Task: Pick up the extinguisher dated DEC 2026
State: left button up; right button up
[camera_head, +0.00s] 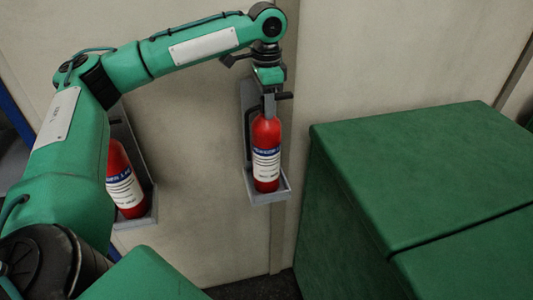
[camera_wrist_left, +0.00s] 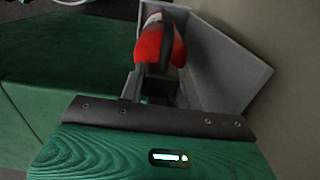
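Two red extinguishers with white and blue labels stand upright in grey wall brackets in the head view. One extinguisher (camera_head: 266,150) is at the middle, in its bracket (camera_head: 270,198). The other extinguisher (camera_head: 122,180) is further left, partly hidden behind my left arm, in its own bracket (camera_head: 150,215). The label print is too small to read a date on either. My left gripper (camera_head: 268,103) points down at the top of the middle extinguisher. In the left wrist view a red extinguisher (camera_wrist_left: 152,48) is just beyond the gripper (camera_wrist_left: 152,88); whether the fingers grip it is unclear. My right gripper is out of view.
Large green boxes (camera_head: 420,170) fill the right side of the head view, close to the middle bracket. A pale panelled wall (camera_head: 210,150) stands behind both brackets. Bare wall lies between the two brackets. A dark floor (camera_head: 262,288) shows at the bottom.

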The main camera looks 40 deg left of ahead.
pick_arm(q)
grip_shut()
dwell(0.3)
jog(key=shift+r, duration=0.1)
dwell(0.5)
jog(key=shift+r, duration=0.15)
jog(key=shift+w+a, duration=0.1)
jog(key=shift+w, duration=0.05)
